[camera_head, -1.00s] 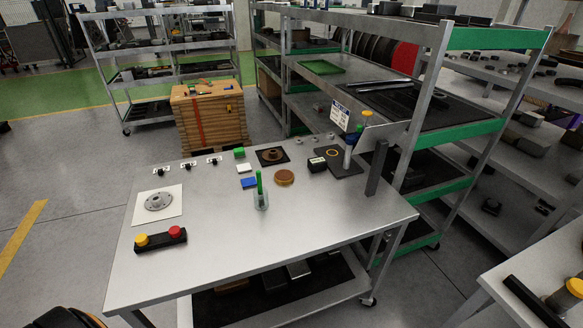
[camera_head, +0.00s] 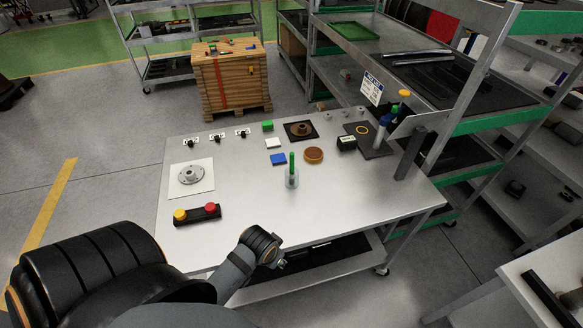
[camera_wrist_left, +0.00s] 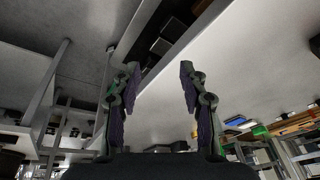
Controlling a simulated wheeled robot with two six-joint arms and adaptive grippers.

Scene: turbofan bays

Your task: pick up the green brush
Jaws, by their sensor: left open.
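The green brush (camera_head: 291,160) stands upright in a clear cup (camera_head: 292,181) near the middle of the grey workbench (camera_head: 245,205). My left arm comes in from the lower left in the head view, and its wrist is at the bench's front edge, in front of and below the cup. In the left wrist view my left gripper (camera_wrist_left: 160,68) is open with nothing between its fingers. The brush cannot be made out in the left wrist view. My right gripper is in neither view.
Around the cup are a blue block (camera_head: 278,158), a white block (camera_head: 272,143) and a brown round part (camera_head: 313,155). A button box (camera_head: 197,214) and a flanged disc (camera_head: 191,174) sit at the left. A dark upright post (camera_head: 410,153) stands at the right. Bare bench lies before the cup.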

